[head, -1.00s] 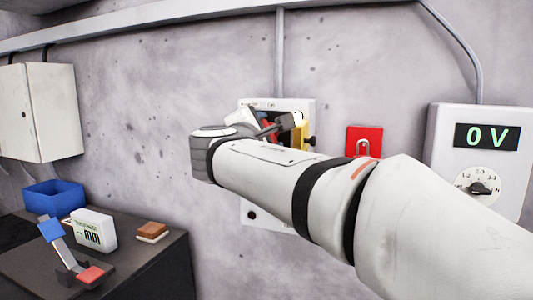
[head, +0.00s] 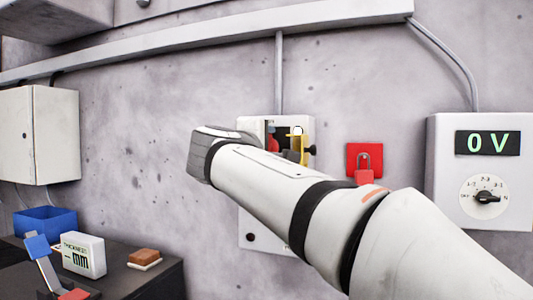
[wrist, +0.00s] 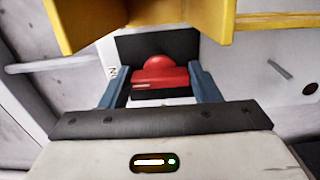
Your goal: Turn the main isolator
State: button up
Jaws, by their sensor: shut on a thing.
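The main isolator is a pale box (head: 250,222) on the wall, with a dark recess and a red handle (head: 272,144) in it. In the wrist view the red handle (wrist: 160,80) has a rounded boss and lies between the two blue-grey fingers. My gripper (wrist: 160,74) is shut on this handle. In the head view my arm and wrist hide most of the gripper and the box's middle. A yellow bracket (head: 299,145) with a dark knob stands right of the handle; the same yellow part (wrist: 150,22) crosses the top of the wrist view.
A red padlock (head: 364,176) hangs by a red plate (head: 355,152) right of the box. A meter (head: 485,150) reads 0 V.

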dwell(0.3)
jog(key=o, duration=0.7)
jog(key=shift+s, duration=0.1)
jog(key=v, duration=0.7)
jog(key=shift+s+a, duration=0.15)
jog(key=shift+s, duration=0.1)
jog(key=shift+s, duration=0.1)
